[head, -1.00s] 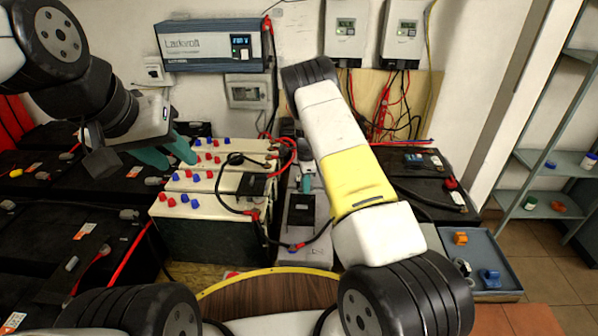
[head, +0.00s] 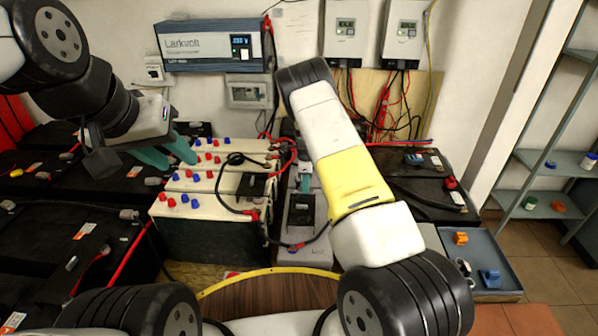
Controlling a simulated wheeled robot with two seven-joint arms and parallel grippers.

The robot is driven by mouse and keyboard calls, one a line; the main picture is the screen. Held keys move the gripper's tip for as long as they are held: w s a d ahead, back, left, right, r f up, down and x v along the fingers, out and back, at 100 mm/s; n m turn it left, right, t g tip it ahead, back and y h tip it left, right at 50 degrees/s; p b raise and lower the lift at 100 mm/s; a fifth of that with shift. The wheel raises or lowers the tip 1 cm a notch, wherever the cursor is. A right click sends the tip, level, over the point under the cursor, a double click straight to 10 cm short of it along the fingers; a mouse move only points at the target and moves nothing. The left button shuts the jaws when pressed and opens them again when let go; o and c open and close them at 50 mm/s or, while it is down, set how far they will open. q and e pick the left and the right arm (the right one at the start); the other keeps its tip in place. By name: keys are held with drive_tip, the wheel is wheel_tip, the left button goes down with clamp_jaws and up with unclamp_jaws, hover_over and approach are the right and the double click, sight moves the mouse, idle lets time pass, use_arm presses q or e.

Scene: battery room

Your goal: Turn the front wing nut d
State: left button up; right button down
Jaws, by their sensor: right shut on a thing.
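My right gripper (head: 304,182) is low over the grey battery (head: 292,252) in the middle. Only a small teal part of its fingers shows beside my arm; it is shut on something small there. The front wing nut itself is hidden by the fingers or too small to make out. My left gripper (head: 172,154) is open and empty, with teal fingers apart, above the left side of the cream batteries (head: 163,210).
Black cables and a red clamp (head: 252,214) cross between the cream batteries and the grey one. Black batteries (head: 75,235) fill the left. A blue-grey tray (head: 498,262) with orange and blue parts stands at right. An inverter (head: 212,46) hangs on the wall.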

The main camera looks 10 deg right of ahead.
drive_tip(key=c, duration=1.5)
unclamp_jaws()
drive_tip(key=shift+r, duration=3.95)
drive_tip(key=shift+r, duration=0.1)
drive_tip(key=s+r+n+t+y, duration=0.1)
drive_tip(key=s+r+n, duration=0.45)
drive_tip(key=r, duration=0.75)
drive_tip(key=s+r+n+t+y, duration=0.25)
drive_tip(key=s+r, duration=0.55)
drive_tip(key=r, duration=0.5)
drive_tip(key=shift+s+a+r+n+t+h, duration=0.15)
drive_tip(key=shift+s+r+n+t, duration=0.3)
drive_tip(key=shift+s+r+n, duration=2.5)
drive_tip(key=shift+s+d+f+n+t+h, duration=0.1)
drive_tip(key=shift+s+f+n+t+h, duration=0.8)
drive_tip(key=shift+s, duration=4.45)
drive_tip(key=shift+s+a+r+n+y, duration=0.1)
drive_tip(key=shift+s+r+n+y, duration=0.3)
drive_tip(key=shift+s+r+n, duration=2.15)
